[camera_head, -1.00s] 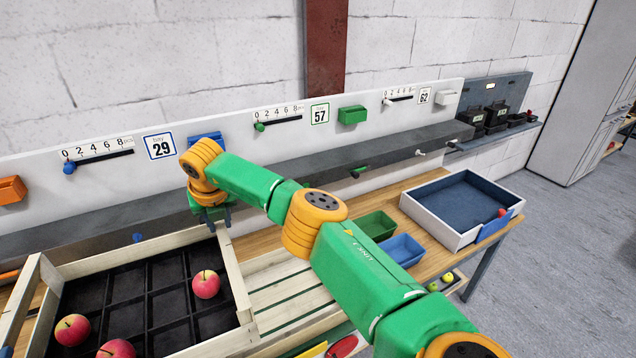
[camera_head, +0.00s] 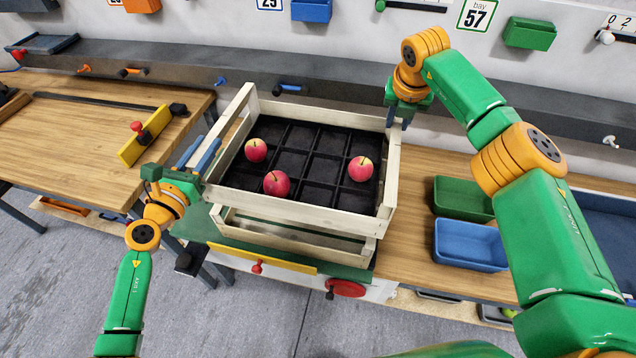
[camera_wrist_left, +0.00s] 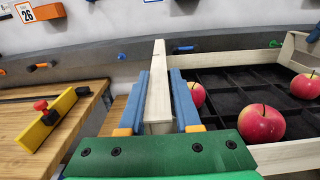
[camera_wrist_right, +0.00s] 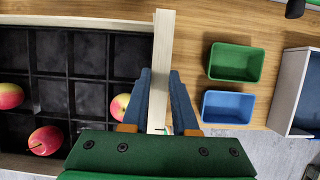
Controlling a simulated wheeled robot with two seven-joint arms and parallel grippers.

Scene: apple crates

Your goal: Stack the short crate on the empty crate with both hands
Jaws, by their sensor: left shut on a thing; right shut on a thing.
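The short crate (camera_head: 300,212) is pale wood with a black divided insert and three red apples (camera_head: 276,183). It is over the slatted empty crate (camera_head: 290,240), whose front shows below it; I cannot tell whether they touch. My left gripper (camera_head: 199,156) is shut on the short crate's left wall, which runs between the blue fingers in the left wrist view (camera_wrist_left: 158,90). My right gripper (camera_head: 398,114) is shut on its right wall, seen between the fingers in the right wrist view (camera_wrist_right: 161,75).
A green bin (camera_head: 463,198) and a blue bin (camera_head: 470,246) stand right of the crates. A grey shelf (camera_head: 300,82) runs behind. A yellow strip (camera_head: 262,260) and a red disc (camera_head: 346,288) are in front.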

